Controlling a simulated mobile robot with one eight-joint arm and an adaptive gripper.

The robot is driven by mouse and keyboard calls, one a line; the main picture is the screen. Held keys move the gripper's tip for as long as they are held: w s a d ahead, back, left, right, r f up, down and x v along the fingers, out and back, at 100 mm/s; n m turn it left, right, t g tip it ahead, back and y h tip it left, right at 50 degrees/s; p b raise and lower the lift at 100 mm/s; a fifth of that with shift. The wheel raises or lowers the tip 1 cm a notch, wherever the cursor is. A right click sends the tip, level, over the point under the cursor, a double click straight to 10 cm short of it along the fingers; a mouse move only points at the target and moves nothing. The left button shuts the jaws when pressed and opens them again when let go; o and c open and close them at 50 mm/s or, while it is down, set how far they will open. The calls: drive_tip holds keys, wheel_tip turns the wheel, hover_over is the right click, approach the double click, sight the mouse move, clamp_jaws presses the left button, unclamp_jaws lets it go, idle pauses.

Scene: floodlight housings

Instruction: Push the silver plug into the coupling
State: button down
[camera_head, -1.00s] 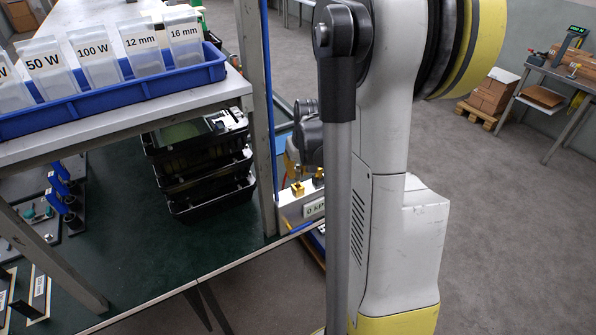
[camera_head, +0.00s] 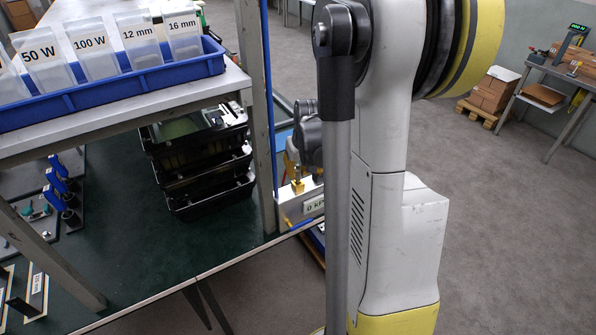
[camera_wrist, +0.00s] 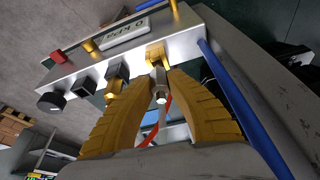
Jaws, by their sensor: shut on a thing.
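In the wrist view my gripper (camera_wrist: 160,90) has its two yellow ribbed fingers shut on the silver plug (camera_wrist: 160,95). The plug points at a brass coupling (camera_wrist: 155,53) on a light metal panel (camera_wrist: 190,38). Its front end meets or nearly meets the coupling; I cannot tell how deep it sits. In the head view the panel (camera_head: 288,214) stands at the bench edge. My gripper is mostly hidden there behind my arm, and the plug cannot be made out.
The panel also carries a black knob (camera_wrist: 50,102), a red button (camera_wrist: 57,56), and a "0 kPa" label (camera_wrist: 125,33). A blue tube (camera_wrist: 235,90) runs along its side. Stacked black trays (camera_head: 205,165) and a blue bin rack (camera_head: 120,90) stand left of the panel.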

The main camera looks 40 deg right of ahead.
drive_tip(key=shift+f+b, duration=0.6)
drive_tip(key=shift+f, duration=0.15)
idle(1.1)
drive_tip(key=c, duration=1.9)
unclamp_jaws()
drive_tip(key=shift+o, duration=0.6)
drive_tip(key=shift+o, duration=0.6)
drive_tip(key=o, duration=0.6)
drive_tip(key=shift+o, duration=0.2)
drive_tip(key=shift+r, duration=0.2)
